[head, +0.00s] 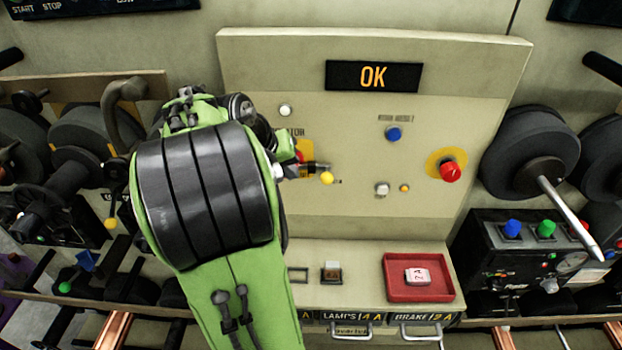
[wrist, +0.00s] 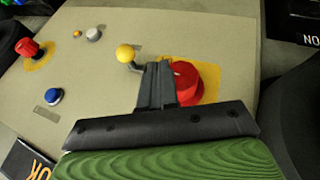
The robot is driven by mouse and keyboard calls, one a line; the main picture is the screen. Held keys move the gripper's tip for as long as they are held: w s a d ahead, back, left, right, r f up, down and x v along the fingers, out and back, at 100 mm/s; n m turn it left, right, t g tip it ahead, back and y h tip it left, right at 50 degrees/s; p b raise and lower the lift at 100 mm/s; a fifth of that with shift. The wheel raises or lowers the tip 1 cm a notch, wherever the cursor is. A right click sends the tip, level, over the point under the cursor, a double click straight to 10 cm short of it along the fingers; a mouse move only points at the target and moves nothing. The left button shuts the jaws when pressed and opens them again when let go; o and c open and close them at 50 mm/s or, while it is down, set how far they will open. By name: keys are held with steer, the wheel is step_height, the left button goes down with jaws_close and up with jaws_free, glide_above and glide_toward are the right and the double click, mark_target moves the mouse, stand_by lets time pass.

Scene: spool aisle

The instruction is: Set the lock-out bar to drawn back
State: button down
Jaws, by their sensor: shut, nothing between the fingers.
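A small lever with a yellow ball end (head: 327,178), which I take to be the lock-out bar, stands on the beige panel. The yellow ball (wrist: 125,53) and its short dark stem also show in the wrist view. A red knob (wrist: 187,82) on a yellow plate is just beside it, partly behind my fingers. My gripper (wrist: 158,68) is shut and empty, its tips close beside the lever's stem. I cannot tell whether they touch it. In the head view my gripper (head: 314,167) is partly hidden by my arm, and so is the red knob.
The panel (head: 350,120) has a lit OK display (head: 374,76), a blue button (head: 394,133), a red button (head: 450,172) on yellow and a pale button (head: 382,188). Below, a red tray (head: 436,291) sits on a ledge. Dark spools (head: 533,150) flank the panel.

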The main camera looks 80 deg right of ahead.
steer(key=s+d, duration=0.1)
steer(key=s+f, duration=0.1)
steer(key=s+d+f, duration=0.1)
steer(key=s, duration=0.1)
steer(key=shift+d+f, duration=0.25)
steer(key=shift+d, duration=0.1)
steer(key=s, duration=0.2)
steer(key=s+d+b, duration=0.1)
steer(key=s, duration=0.2)
steer(key=shift+s, duration=0.2)
